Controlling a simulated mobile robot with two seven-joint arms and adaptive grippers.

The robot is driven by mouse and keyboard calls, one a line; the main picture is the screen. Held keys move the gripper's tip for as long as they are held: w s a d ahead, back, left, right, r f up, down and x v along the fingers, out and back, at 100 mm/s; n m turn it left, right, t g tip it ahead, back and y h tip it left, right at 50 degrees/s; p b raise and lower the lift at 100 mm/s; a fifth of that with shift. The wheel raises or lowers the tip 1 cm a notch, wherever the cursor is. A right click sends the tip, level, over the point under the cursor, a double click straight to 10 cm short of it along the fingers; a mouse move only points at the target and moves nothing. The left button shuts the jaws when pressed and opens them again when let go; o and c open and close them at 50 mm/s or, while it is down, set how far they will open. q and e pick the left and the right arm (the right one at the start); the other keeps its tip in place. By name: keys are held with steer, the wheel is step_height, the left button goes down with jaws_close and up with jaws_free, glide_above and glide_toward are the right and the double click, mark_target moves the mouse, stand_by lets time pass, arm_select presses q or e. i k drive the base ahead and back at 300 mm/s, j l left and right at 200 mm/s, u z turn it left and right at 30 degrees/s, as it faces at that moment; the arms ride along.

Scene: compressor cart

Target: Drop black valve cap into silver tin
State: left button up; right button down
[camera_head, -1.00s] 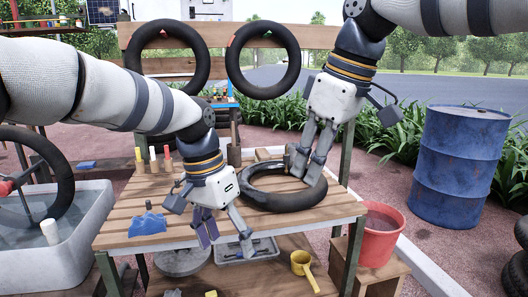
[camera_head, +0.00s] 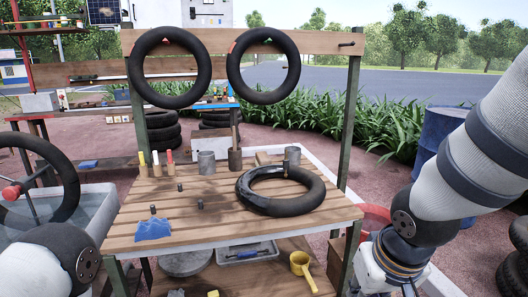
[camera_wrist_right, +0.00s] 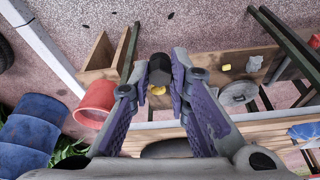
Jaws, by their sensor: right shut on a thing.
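In the wrist view my right gripper (camera_wrist_right: 159,76) is shut on a small black cap (camera_wrist_right: 159,63), held between its fingertips. In the head view only that arm's wrist shows at the lower right; its fingers are out of frame. A silver-grey tin (camera_head: 206,163) stands upright at the back of the slatted table (camera_head: 165,228), next to a darker brownish can (camera_head: 235,159). Small dark cap-like pieces stand on the slats, one of them (camera_head: 180,187) in front of the tin. My left gripper is out of view; only part of its arm shows at the lower left.
A black tyre (camera_head: 306,202) lies on the table's right half, with a grey cylinder (camera_head: 292,155) at its back edge. A blue cloth (camera_head: 153,230) lies front left. Upright markers stand left of the tin.

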mark_target(296, 163)
steer(key=i+l+u, duration=0.2)
steer(key=i+u, duration=0.15)
steer(key=i, duration=0.25)
steer(key=i+l+u, duration=0.35)
steer(key=i, duration=0.25)
steer(key=i+l+u, duration=0.3)
steer(key=i+l, duration=0.25)
